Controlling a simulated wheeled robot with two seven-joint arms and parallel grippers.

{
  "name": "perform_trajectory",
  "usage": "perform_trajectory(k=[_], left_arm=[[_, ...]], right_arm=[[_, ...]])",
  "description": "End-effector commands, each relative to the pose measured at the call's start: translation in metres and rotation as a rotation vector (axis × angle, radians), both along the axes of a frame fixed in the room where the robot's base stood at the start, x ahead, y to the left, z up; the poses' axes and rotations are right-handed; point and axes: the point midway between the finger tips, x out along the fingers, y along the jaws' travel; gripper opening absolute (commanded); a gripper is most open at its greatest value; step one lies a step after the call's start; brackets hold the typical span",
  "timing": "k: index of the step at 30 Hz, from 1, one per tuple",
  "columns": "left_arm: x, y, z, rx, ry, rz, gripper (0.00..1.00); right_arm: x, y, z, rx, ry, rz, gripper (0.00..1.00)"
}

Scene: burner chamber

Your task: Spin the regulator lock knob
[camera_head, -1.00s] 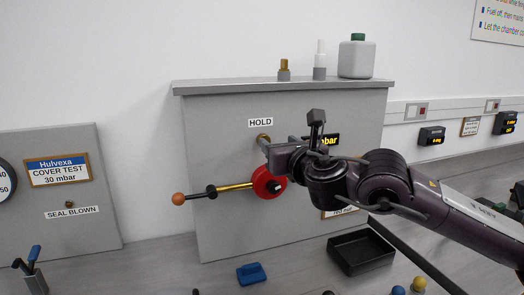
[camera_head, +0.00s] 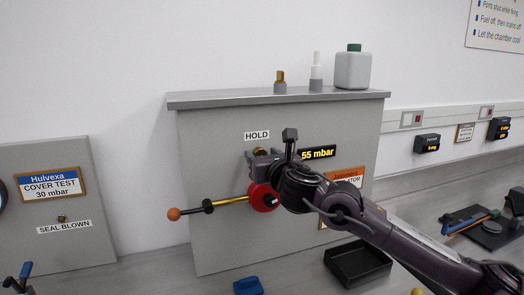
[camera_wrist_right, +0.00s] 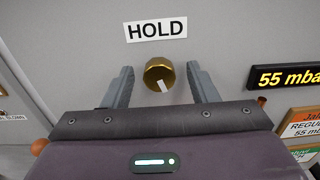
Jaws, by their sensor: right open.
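The regulator lock knob (camera_head: 260,151) is a small brass faceted knob on the grey panel, under the HOLD label (camera_head: 257,135). In the right wrist view, the knob (camera_wrist_right: 158,73) has a pale mark on its face. My right gripper (camera_wrist_right: 160,70) is open, with one finger on each side of the knob and gaps between. In the head view my right gripper (camera_head: 262,156) is in front of the panel and partly hides the knob. My left gripper is not in view.
Just below is a red hub (camera_head: 264,197) with a brass lever ending in an orange ball (camera_head: 173,214). A display (camera_head: 317,152) reads 55 mbar. A black tray (camera_head: 358,263) and a blue object (camera_head: 248,286) lie on the bench below.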

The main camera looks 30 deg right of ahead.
Motion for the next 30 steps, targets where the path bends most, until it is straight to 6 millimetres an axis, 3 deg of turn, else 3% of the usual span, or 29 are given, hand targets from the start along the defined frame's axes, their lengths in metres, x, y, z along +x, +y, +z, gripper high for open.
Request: perform_trajectory(k=[12, 22, 30], left_arm=[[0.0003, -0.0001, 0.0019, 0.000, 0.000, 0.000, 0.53], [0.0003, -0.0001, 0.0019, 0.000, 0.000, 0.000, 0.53], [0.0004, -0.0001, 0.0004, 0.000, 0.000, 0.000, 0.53]], right_arm=[[0.0076, -0.0009, -0.0004, -0.002, 0.000, 0.002, 0.52], [0.0074, -0.0009, -0.0004, -0.002, 0.000, 0.002, 0.08], [0.0074, -0.0011, -0.0009, 0.024, -0.006, 0.001, 0.08]])
